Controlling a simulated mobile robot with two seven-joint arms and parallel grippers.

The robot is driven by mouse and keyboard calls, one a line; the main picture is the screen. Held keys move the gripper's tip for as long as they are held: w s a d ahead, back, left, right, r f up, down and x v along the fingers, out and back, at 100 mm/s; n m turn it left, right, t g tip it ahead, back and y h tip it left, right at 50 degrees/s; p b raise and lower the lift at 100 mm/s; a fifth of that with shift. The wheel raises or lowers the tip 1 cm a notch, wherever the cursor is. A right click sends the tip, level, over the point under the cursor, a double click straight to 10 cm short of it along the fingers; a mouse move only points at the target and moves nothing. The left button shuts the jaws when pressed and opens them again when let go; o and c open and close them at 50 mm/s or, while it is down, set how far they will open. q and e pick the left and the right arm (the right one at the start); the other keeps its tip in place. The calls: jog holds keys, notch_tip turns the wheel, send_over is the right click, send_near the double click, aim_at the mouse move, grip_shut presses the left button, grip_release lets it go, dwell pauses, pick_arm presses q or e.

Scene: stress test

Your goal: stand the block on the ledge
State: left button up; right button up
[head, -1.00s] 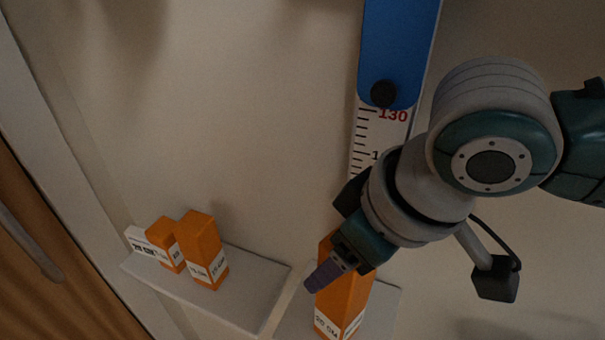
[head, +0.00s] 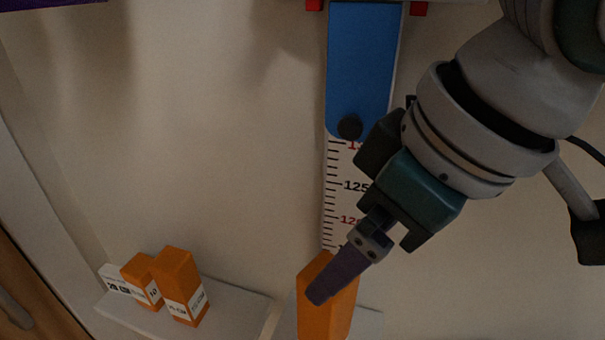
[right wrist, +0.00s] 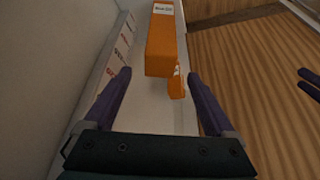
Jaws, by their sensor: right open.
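A tall orange block (head: 318,318) stands upright on the right ledge (head: 368,322) in the head view, its lower end cut off by the frame. My right gripper (head: 322,294) is open and empty, and its purple finger overlaps the upper part of this block; I cannot tell if they touch. In the right wrist view, the right gripper (right wrist: 158,98) has its fingers spread wide, with a long orange block (right wrist: 160,45) with a white label beyond them, not between the tips. A smaller orange piece (right wrist: 176,86) shows beside it.
Two labelled orange blocks (head: 178,284) and a white label plate (head: 113,279) stand on the left ledge (head: 235,305). A ruler (head: 338,200) with a blue slider (head: 362,70) runs up the wall behind. Brown wood (right wrist: 255,80) fills the wrist view's right side.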

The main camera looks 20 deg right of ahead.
jog(key=s+a+t+y, duration=0.1)
jog(key=s+a+y, duration=0.1)
jog(key=s+a, duration=0.15)
jog(key=s+d+f+m+g+h, duration=0.1)
jog(key=s+d+f+m+h, duration=0.3)
jog(key=s+d+f, duration=0.3)
jog(key=s+d, duration=0.3)
jog(key=shift+d+m, duration=0.3)
jog(key=shift+d, duration=0.05)
jog(key=shift+s, duration=0.1)
dwell(0.4)
